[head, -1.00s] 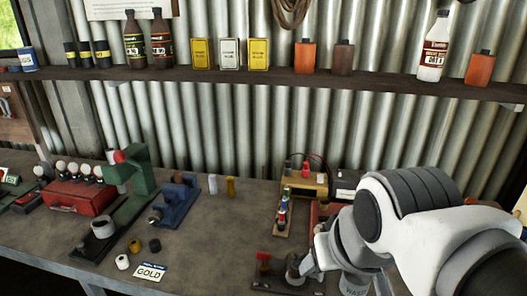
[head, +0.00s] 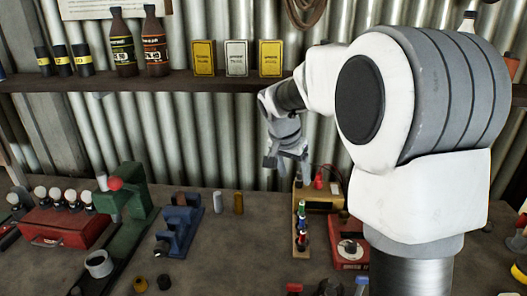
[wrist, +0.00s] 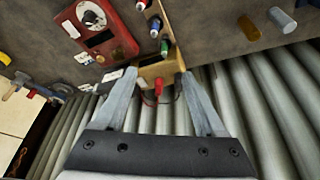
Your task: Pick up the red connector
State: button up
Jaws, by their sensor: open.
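A red connector (head: 318,181) stands on a yellow box (head: 320,199) at the back of the bench, with a cable by it. It also shows in the wrist view (wrist: 158,84), between the two fingers. My gripper (head: 286,166) is open and empty, pointing down, above and slightly left of the yellow box in the head view. Whether the fingertips touch anything is not clear. A second red-ended piece (head: 302,224) stands in a wooden rack with green and blue ones.
A red meter (head: 348,249) is right of the rack. The corrugated wall (head: 240,130) is close behind, with a laden shelf (head: 215,84) above.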

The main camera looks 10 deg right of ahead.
jog(key=w+d+f+m, duration=0.2)
jog(key=w+f+m, duration=0.1)
jog(key=w+f, duration=0.55)
jog(key=p, duration=0.3)
send_near(318, 174)
jog(key=shift+g+h, duration=0.3)
jog(key=shift+g, duration=0.1)
jog(key=x, duration=0.6)
jog(key=shift+w+a+f, duration=0.2)
jog(key=shift+w, duration=0.05)
jog(key=shift+x, duration=2.55)
grip_shut()
